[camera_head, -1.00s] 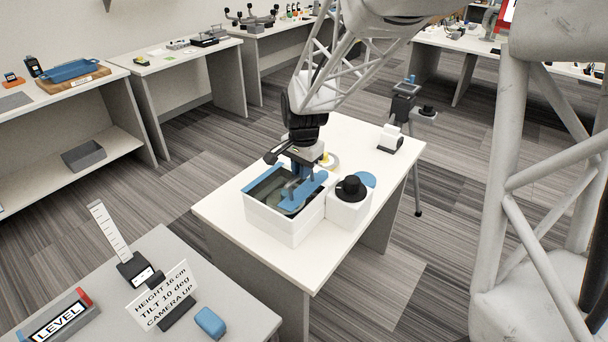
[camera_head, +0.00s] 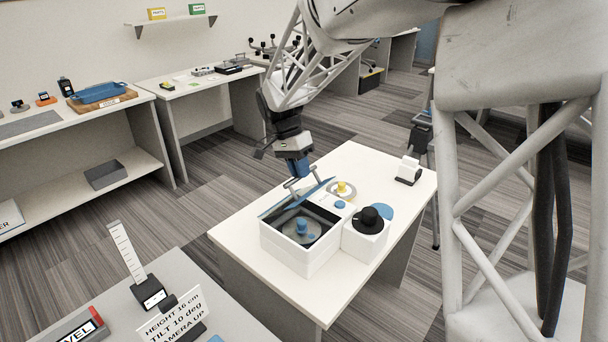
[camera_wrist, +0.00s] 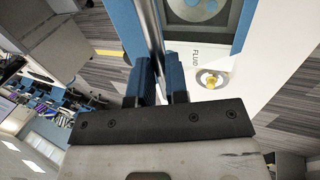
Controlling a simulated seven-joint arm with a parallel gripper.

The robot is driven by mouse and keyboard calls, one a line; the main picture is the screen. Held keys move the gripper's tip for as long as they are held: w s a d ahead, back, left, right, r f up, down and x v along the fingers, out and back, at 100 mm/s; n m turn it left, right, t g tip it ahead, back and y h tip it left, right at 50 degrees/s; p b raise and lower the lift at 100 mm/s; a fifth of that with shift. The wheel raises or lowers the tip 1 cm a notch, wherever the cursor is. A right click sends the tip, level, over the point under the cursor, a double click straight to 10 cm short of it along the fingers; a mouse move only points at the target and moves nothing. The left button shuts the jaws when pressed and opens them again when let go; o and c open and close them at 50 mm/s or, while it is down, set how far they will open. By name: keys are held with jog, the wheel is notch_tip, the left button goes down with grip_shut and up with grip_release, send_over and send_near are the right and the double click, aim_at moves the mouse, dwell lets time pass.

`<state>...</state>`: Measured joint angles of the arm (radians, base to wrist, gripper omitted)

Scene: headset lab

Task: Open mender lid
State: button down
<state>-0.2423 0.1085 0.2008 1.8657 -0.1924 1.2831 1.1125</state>
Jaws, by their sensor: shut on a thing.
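The mender is a white open-topped box (camera_head: 285,253) on the white table. Its blue lid (camera_head: 318,187) is tilted up along the far side of the box. Inside the box, a round grey-and-blue part (camera_head: 301,228) is uncovered. My gripper (camera_head: 294,183) is above the box's far side, shut on the lid's metal handle. In the wrist view, my gripper's fingers (camera_wrist: 160,85) hold the metal bar of the handle (camera_wrist: 154,30), with the blue lid (camera_wrist: 124,25) beside it. The lid's hinge is hidden.
A white block with a black knob (camera_head: 369,216) stands against the box's right side. A yellow-centred ring (camera_head: 343,189) lies behind, and a small white device (camera_head: 409,170) stands at the table's far right. A grey table (camera_head: 190,275) with signs is at front left.

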jog(key=shift+w+a, duration=0.15)
jog(key=shift+a, duration=0.05)
jog(key=shift+f, duration=0.15)
jog(key=c, duration=1.5)
grip_release()
jog(key=o, duration=0.4)
jog(key=shift+r, duration=0.25)
jog(key=shift+v, duration=3.75)
